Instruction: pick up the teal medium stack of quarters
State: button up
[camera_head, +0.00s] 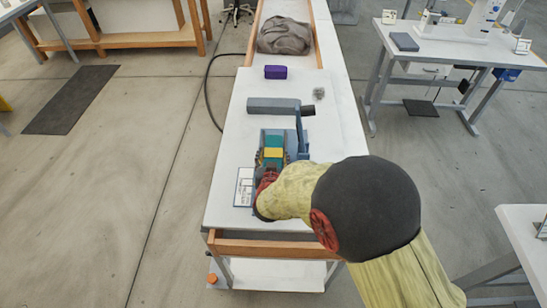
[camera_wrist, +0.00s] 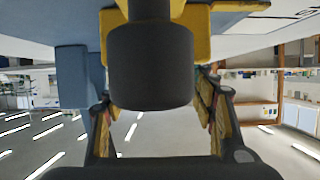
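A teal piece (camera_head: 273,141) that looks like the stack lies on the blue-grey press (camera_head: 298,143) on the long white table. A yellow piece (camera_head: 273,153) is just in front of it. The stack's size and layers are too small to tell. My gripper (camera_head: 266,180) is at the near side of the press, partly hidden by my arm. In the wrist view my gripper (camera_wrist: 160,115) has its fingers wide apart. A dark cylinder (camera_wrist: 150,65) shows between them, with yellow parts (camera_wrist: 196,35) behind it.
A white printed sheet (camera_head: 243,187) lies left of the press. Behind it are a grey bar (camera_head: 272,105), a small grey clump (camera_head: 319,93), a purple box (camera_head: 276,72) and a grey cloth heap (camera_head: 285,36). The table's right side (camera_head: 340,125) is clear.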

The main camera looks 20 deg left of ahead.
jog(key=c, duration=1)
jog(key=shift+c, duration=0.9)
jog(key=shift+r, duration=0.1)
